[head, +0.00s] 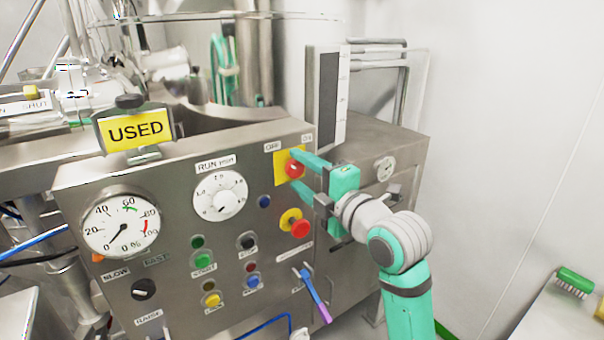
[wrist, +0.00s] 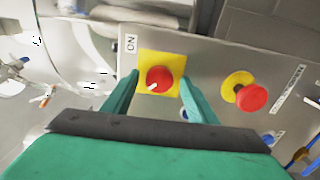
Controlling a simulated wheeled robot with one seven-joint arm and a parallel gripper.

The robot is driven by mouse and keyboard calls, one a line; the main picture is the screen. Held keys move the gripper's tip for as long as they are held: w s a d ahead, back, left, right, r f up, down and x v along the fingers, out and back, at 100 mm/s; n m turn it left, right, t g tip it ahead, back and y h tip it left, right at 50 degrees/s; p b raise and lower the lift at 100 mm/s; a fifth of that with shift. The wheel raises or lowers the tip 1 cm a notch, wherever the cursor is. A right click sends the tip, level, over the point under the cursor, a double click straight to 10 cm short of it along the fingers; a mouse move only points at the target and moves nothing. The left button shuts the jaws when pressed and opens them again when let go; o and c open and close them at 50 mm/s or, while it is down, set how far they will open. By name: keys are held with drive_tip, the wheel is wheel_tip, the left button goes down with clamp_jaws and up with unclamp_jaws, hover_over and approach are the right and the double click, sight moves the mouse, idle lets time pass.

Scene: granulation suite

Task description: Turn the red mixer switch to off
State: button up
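The red mixer switch (head: 294,168) is a round red knob on a square yellow plate, at the upper right of the steel control panel. Labels OFF and ON stand above the plate at its left and right. In the wrist view the red knob (wrist: 159,79) has a white pointer mark on its lower left, and the ON label is left of the plate. My gripper (head: 298,172) is open, its two green fingers on either side of the knob. In the wrist view the fingers (wrist: 160,92) are spread apart, with gaps to the knob; whether they touch the panel is unclear.
A red emergency button (head: 299,228) on a yellow base sits just below my gripper. The steel panel (head: 170,250) also carries a dial gauge (head: 122,225), a timer dial (head: 219,195) and several coloured buttons. A USED sign (head: 136,131) stands on top at left.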

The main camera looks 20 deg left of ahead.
drive_tip(key=v, duration=1.1)
wheel_tip(320, 180, down, 15)
drive_tip(key=w+d+m+t+h, duration=0.1)
drive_tip(key=m+t+h, duration=0.15)
drive_tip(key=m, duration=0.45)
drive_tip(key=w+d+m+t+h, duration=0.1)
drive_tip(key=d+m+t, duration=0.1)
drive_tip(key=m+t, duration=0.35)
drive_tip(key=s+d+f+m+h, duration=0.2)
drive_tip(key=s+f+m+h, duration=0.3)
drive_tip(key=f, duration=0.4)
drive_tip(key=s+d+f+m+h, duration=0.1)
drive_tip(key=s+f+m+h, duration=0.15)
drive_tip(key=f+m, duration=0.55)
drive_tip(key=s+d+f+m+g+h, duration=0.2)
drive_tip(key=s+f+m+h, duration=0.1)
drive_tip(key=s+f, duration=0.95)
drive_tip(key=s+d+g, duration=0.1)
drive_tip(key=s+d, duration=0.1)
drive_tip(key=s, duration=1.7)
drive_tip(key=shift+s+g, duration=0.25)
drive_tip(key=shift+g, duration=0.05)
